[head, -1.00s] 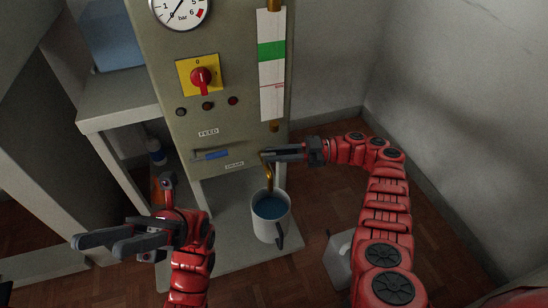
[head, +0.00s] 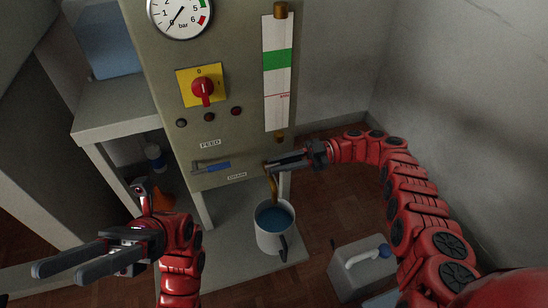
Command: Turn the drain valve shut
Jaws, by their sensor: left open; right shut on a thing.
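The drain valve's brass spout (head: 273,187) comes out at the lower right of the panel, beside the DRAIN label (head: 237,176). My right gripper (head: 270,167) is shut at the valve just above the spout; its fingers hide the handle, so the handle's angle cannot be read. I cannot tell whether liquid is running. My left gripper (head: 62,267) is open and empty at the lower left, well away from the panel.
The panel (head: 160,88) carries a pressure gauge (head: 181,14), a red knob (head: 203,89), a sight glass (head: 277,85) and a blue feed lever (head: 215,167). A grey canister (head: 352,272) stands on the floor at right. Shelving is at left.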

